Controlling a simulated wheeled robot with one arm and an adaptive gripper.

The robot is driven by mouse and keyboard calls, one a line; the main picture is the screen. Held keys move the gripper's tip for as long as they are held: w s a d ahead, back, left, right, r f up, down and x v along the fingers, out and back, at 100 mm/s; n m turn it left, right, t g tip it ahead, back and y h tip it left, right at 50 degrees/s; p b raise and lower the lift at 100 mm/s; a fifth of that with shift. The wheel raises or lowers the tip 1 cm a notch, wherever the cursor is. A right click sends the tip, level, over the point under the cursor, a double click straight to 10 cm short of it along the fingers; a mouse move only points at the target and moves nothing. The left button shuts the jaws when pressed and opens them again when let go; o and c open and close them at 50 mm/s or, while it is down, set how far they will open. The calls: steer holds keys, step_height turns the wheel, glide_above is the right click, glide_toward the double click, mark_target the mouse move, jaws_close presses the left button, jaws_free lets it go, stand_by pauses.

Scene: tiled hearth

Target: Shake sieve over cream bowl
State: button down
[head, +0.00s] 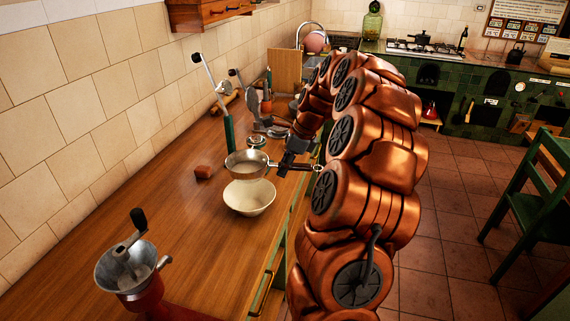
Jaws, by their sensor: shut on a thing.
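The sieve (247,164) is a round metal strainer with its handle pointing right. My gripper (290,163) is shut on the sieve's handle and holds it level. The cream bowl (249,198) stands on the wooden counter, and the sieve appears above its back part, a little left of its middle. The gap between sieve and bowl is hard to judge from this one view. What is inside the sieve cannot be made out. The bowl looks empty where its inside shows.
A red grinder with a metal hopper (126,267) stands at the counter's front left. A green-handled tool (228,133) and several utensils stand behind.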

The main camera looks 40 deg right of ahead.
steer(key=shift+f+b, duration=0.8)
steer(key=shift+f, duration=1.45)
steer(key=shift+w+a, duration=0.2)
steer(key=shift+a, duration=0.3)
steer(key=shift+w+a, duration=0.2)
steer(key=shift+a, duration=0.25)
steer(key=shift+d, duration=0.1)
steer(key=d, duration=0.1)
steer(key=s+d, duration=0.1)
steer(key=d, duration=0.1)
steer(key=shift+s+d, duration=0.25)
steer(key=shift+s, duration=0.05)
